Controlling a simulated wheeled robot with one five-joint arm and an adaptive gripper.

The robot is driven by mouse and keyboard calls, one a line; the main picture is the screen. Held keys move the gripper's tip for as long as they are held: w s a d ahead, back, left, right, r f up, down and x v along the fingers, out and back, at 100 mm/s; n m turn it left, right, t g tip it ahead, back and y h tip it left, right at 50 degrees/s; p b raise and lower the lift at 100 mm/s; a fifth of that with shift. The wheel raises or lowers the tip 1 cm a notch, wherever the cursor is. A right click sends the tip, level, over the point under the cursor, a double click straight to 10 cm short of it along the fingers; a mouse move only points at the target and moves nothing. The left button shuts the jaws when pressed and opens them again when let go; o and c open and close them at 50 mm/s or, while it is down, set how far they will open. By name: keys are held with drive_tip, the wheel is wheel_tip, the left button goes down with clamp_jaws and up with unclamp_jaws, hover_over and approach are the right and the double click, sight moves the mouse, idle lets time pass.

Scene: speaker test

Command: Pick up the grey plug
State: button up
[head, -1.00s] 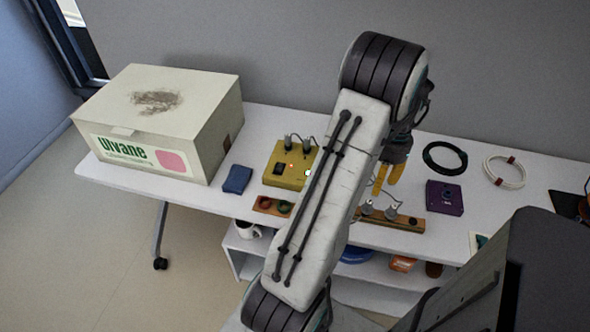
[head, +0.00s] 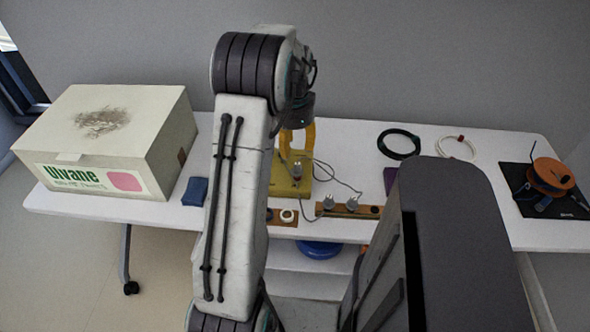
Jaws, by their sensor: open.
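Grey plugs with thin grey cables show in the head view. One grey plug (head: 296,170) stands at the yellow box (head: 291,187), just below my gripper. Two more grey plugs, a left one (head: 327,203) and a right one (head: 352,205), stand upright on a wooden strip (head: 366,212) at the table's front edge. Which one the task means, I cannot tell. My gripper (head: 297,148) is open, its yellow fingers pointing down over the back of the yellow box. I cannot tell whether they touch the plug. My arm hides the box's left part.
A large cream carton (head: 110,140) stands at the left, with a blue object (head: 195,191) beside it. A black cable coil (head: 399,143) and a white one (head: 456,148) lie at the back right. An orange spool (head: 550,176) sits on a black mat (head: 515,184).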

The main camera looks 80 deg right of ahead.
sight(297, 164)
drive_tip(key=shift+m, duration=0.4)
drive_tip(key=shift+f, duration=0.25)
drive_tip(key=shift+f+p, duration=0.6)
drive_tip(key=shift+f, duration=0.25)
drive_tip(key=f+p, duration=0.2)
drive_tip(key=p, duration=0.1)
drive_tip(key=shift+s+a+f, duration=0.15)
drive_tip(key=shift+s+f, duration=0.1)
drive_tip(key=shift+s, duration=0.15)
drive_tip(key=shift+f+p, duration=0.75)
drive_tip(key=shift+f, duration=0.6)
clamp_jaws()
